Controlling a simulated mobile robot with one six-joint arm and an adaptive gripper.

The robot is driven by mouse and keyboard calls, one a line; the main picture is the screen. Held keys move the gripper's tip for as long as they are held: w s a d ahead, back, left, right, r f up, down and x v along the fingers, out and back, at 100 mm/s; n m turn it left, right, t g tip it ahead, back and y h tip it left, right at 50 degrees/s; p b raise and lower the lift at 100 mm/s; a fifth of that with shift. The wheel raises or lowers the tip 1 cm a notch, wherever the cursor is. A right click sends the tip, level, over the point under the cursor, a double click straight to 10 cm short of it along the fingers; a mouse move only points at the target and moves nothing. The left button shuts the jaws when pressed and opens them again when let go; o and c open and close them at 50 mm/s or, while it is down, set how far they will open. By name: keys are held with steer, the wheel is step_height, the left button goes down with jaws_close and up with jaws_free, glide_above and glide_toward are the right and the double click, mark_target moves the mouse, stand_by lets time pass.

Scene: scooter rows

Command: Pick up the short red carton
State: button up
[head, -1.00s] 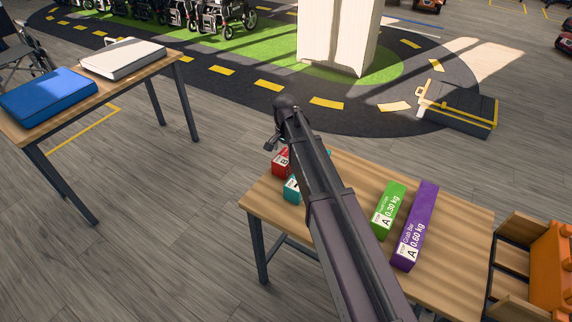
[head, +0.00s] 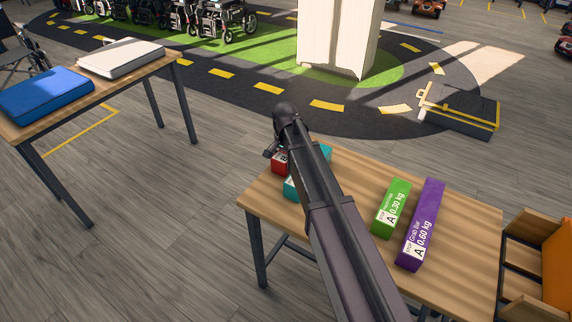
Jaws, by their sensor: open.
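The short red carton (head: 279,164) lies near the far left edge of the wooden table (head: 264,204). Only its left end with a white label shows; my arm hides the rest. My gripper (head: 270,150) is at the far end of my arm, just above and beyond the red carton in the picture. Only a small dark part of it shows; it is open. I cannot tell its exact height over the carton, and no contact is visible.
A teal carton (head: 292,188) lies close in front of the red one, partly behind my arm. A green carton (head: 391,208) and a long purple carton (head: 420,226) lie to the right. Another table (head: 140,77) at left holds a blue case (head: 46,94) and a white case (head: 120,58).

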stand_by(0.6)
steer(key=c, duration=1.1)
steer(key=shift+o, duration=0.2)
steer(key=shift+r, duration=0.15)
step_height(320, 180, up, 10)
steer(key=p, duration=1)
steer(key=shift+f, duration=0.2)
